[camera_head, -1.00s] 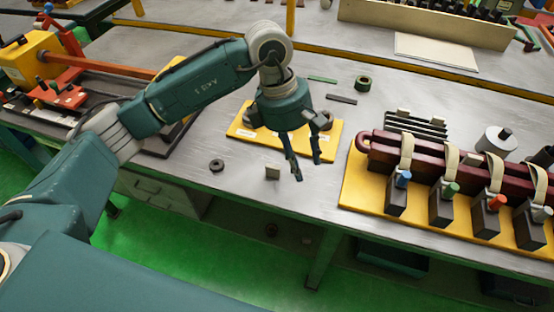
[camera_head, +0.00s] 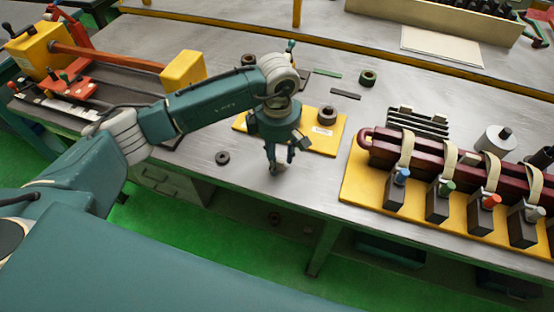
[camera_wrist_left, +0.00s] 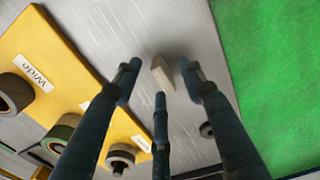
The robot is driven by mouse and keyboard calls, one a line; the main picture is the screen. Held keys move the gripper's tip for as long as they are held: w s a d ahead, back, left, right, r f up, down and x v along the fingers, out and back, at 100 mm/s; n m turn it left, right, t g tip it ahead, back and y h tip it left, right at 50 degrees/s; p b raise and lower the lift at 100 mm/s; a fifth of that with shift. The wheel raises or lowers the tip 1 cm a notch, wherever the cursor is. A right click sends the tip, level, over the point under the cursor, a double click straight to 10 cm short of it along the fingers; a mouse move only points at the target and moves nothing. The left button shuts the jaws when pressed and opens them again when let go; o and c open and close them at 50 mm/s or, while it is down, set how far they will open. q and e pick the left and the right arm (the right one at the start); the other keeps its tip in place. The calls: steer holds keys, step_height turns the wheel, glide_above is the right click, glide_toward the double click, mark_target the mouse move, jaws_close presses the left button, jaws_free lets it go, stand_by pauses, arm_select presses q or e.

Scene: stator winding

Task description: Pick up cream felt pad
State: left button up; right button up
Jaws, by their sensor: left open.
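The cream felt pad (camera_wrist_left: 161,72) is a small block standing on the bare grey tabletop near the table's front edge. In the head view only a little of it shows (camera_head: 275,171), under my left gripper (camera_head: 280,161). My left gripper is open and points down. In the left wrist view the pad stands between and a little beyond its spread fingertips (camera_wrist_left: 158,76), and no finger is clearly touching it. My right gripper is not in view.
A yellow board (camera_head: 338,135) with labels and dark rings lies just behind the gripper. A small dark ring (camera_head: 222,158) lies to its left. A yellow fixture (camera_head: 362,190) with dark red bars is on the right. The table edge is close in front.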

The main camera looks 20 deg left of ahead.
arm_select(q)
steer(key=shift+f, duration=0.45)
steer(key=shift+c, duration=0.5)
steer(key=c, duration=0.8)
steer(key=shift+o, duration=0.2)
steer(key=shift+r, duration=0.1)
